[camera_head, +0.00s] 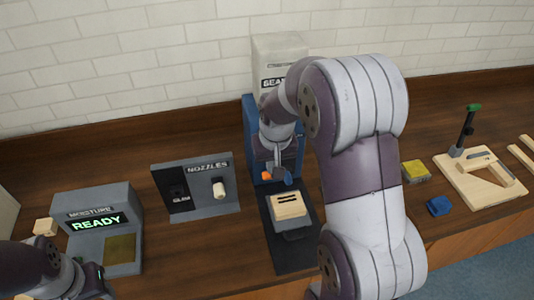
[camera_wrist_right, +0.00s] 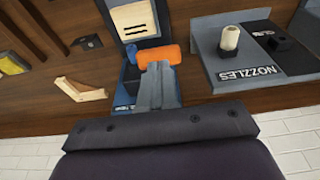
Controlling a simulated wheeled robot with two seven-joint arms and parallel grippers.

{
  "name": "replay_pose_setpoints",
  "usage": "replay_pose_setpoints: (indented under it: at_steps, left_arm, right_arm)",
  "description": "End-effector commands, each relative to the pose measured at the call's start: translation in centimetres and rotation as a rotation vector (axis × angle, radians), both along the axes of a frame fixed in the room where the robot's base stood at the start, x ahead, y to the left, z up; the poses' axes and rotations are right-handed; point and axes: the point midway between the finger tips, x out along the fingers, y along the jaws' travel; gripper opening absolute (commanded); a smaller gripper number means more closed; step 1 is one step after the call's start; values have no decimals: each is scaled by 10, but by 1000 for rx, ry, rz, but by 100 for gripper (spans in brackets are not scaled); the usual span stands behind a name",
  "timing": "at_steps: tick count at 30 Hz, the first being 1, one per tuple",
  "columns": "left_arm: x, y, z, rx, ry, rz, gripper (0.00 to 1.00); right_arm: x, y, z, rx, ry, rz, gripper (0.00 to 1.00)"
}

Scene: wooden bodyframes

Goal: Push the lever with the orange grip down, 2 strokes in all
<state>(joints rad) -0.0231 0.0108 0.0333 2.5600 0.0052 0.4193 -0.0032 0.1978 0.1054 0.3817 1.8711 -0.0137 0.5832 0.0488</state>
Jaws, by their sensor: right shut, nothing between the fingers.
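The lever's orange grip (camera_head: 267,176) shows at the front of the blue machine (camera_head: 250,125), above its dark base. It also shows as an orange block in the right wrist view (camera_wrist_right: 150,55). My right gripper (camera_head: 284,177) is shut and empty, just right of the grip in the head view. In the right wrist view its closed fingertips (camera_wrist_right: 159,68) overlap the edge of the grip; I cannot tell whether they touch. The lever's arm is mostly hidden by my right arm. My left arm shows at the lower left, its fingers out of view.
A wooden block with dark slots (camera_head: 289,206) sits on the dark base below the grip. The nozzles panel (camera_head: 205,201) stands to the left, the moisture box (camera_head: 128,205) reading READY further left. A blue block (camera_head: 439,206), yellow block (camera_head: 414,171) and wooden frame (camera_head: 462,185) lie right.

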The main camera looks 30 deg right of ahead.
Motion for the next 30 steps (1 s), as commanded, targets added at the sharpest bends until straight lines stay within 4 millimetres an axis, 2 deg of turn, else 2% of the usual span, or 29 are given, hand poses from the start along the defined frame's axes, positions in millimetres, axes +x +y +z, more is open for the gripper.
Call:
replay_pose_setpoints:
  at_steps: [2,11,27,30]
  left_arm:
    - [0,0,-5,0,0,0,43]
    - [0,0,0,0,0,0,43]
    - [0,0,51,0,0,0,43]
    - [0,0,55,0,0,0,43]
  right_arm:
    - [0,0,-6,0,1,0,0]
    - [0,0,-1,0,0,0,0]
    - [0,0,58,0,0,0,0]
    - [0,0,62,0,1,0,0]
